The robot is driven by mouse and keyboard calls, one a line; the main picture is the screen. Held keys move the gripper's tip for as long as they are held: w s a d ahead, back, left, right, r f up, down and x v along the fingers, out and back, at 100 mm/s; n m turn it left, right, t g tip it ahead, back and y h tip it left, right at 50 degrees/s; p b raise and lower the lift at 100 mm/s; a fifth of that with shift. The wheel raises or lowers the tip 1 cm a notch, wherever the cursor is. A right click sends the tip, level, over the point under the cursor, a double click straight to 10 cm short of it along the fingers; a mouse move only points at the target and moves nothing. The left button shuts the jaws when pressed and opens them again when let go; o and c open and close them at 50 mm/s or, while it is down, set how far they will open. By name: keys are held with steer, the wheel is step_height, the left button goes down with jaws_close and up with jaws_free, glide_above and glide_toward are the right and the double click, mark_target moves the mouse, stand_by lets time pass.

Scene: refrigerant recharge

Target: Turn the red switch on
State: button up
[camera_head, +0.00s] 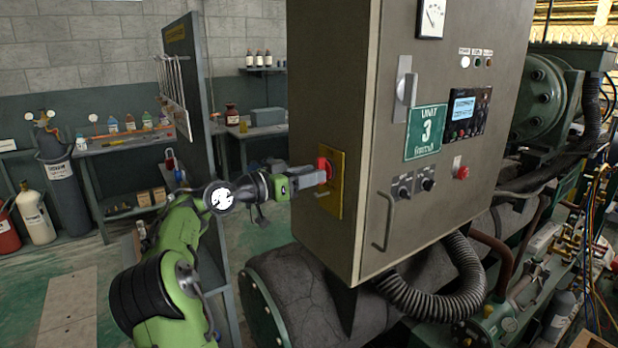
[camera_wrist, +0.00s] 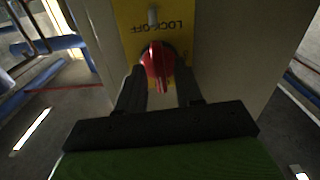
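The red switch (camera_head: 325,165) sits on a yellow plate (camera_head: 336,200) on the left side of the grey control cabinet. In the wrist view the red switch (camera_wrist: 157,60) shows a round base with a raised handle, and the yellow plate (camera_wrist: 180,14) carries upside-down "LOCK-OFF" lettering. My gripper (camera_head: 314,178) is at the plate, level with the switch. In the wrist view my gripper (camera_wrist: 160,76) has its two dark fingers apart, one on each side of the red switch. Gaps show beside the handle; whether a fingertip touches the base I cannot tell.
The cabinet (camera_head: 350,100) has a green "Unit 3" sign, knobs, a display and a handle on its front. A workbench (camera_head: 125,138) with bottles is at the back left.

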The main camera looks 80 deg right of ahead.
steer(key=shift+r, duration=0.1)
steer(key=v, duration=0.9)
stand_by(0.8)
